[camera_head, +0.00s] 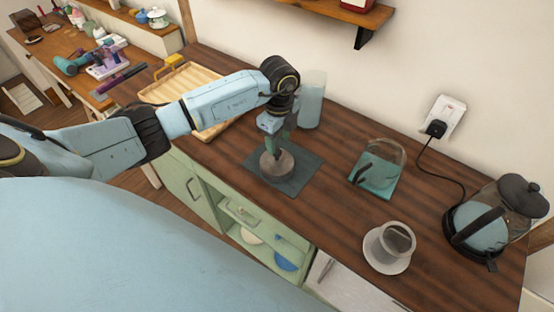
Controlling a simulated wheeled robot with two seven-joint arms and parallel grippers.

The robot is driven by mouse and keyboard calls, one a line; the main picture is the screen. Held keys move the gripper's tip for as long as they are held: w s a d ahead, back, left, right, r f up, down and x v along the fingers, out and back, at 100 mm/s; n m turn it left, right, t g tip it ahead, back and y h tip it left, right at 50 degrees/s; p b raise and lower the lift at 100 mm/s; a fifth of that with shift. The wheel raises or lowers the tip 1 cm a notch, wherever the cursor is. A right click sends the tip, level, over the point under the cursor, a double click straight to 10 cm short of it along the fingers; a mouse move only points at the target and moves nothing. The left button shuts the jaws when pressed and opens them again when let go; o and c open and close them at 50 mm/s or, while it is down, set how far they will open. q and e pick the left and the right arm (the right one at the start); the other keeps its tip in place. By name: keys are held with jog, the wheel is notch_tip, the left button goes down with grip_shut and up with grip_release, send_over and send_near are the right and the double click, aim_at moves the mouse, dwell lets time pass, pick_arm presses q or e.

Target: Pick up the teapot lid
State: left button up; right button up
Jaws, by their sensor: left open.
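My left gripper (272,145) is open and points down, right above a grey round thing (281,168) that looks like the teapot lid. The lid lies on a dark square mat (288,182) on the wooden counter. The fingertips are at the lid's top, where a knob would be; I cannot tell whether they touch it. A clear glass pot with teal lower part (384,166), perhaps the teapot, stands to the right with its top lidless. My right gripper is not in view.
A tall glass (311,100) stands close behind my gripper. A wooden tray (186,82) lies left. A white cup on a saucer (390,246) and an electric kettle (494,214) with a cord are at the right. The counter (335,205) between mat and cup is clear.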

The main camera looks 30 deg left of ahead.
aim_at(277, 151)
pick_arm(q)
jog(key=f, duration=0.5)
jog(key=shift+s+a+f+p, duration=0.1)
jog(key=shift+s+f+p, duration=0.1)
jog(key=shift+f+p, duration=0.15)
jog(key=shift+c, duration=0.2)
grip_shut()
